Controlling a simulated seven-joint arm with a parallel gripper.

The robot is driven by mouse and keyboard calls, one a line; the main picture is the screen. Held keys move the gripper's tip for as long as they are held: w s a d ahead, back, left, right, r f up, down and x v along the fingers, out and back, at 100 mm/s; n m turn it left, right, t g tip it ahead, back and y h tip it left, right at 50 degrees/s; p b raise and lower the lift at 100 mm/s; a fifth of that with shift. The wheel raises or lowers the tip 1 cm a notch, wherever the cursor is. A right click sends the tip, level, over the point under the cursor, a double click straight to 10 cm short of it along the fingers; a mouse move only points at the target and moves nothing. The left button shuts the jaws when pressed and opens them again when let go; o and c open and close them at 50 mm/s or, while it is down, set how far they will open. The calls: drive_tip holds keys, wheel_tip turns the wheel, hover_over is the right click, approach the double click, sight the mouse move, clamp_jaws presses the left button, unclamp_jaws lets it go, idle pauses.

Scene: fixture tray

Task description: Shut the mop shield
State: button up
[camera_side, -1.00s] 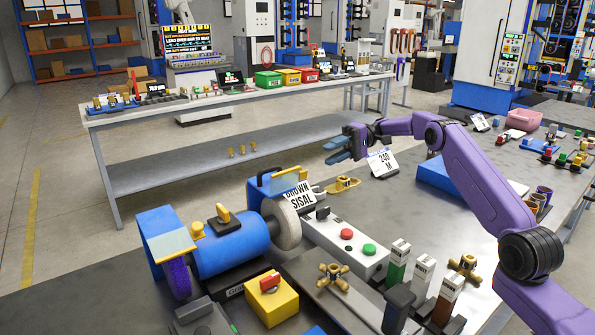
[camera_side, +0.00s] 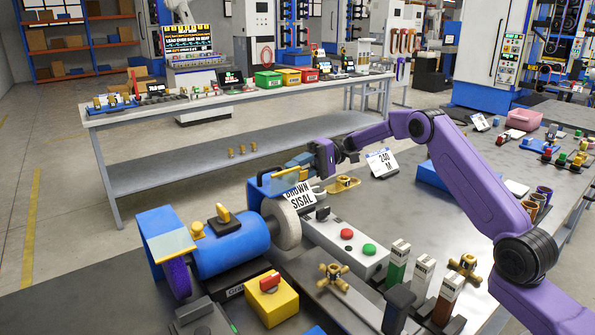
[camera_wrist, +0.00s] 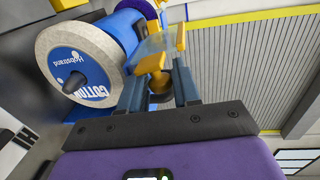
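The buffing machine has a blue body (camera_side: 232,247) with a white wheel (camera_side: 288,222) on its right and a purple wheel (camera_side: 178,277) on its left. A blue shield with a yellow bar (camera_side: 285,171) stands above and behind the white wheel. My gripper (camera_side: 300,161) is beside this shield, its fingers pointing left; contact cannot be told. In the wrist view, the white wheel (camera_wrist: 85,62) reads COTTON. My gripper's fingers (camera_wrist: 157,82) are apart, and a clear panel with yellow edges (camera_wrist: 158,46) shows at and beyond their tips. Another yellow-edged clear shield (camera_side: 170,244) covers the purple wheel.
A sign reading BROWN SISAL (camera_side: 299,196) stands close below my gripper. A control box (camera_side: 345,245) with red and green buttons is in front.

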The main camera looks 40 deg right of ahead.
clamp_jaws()
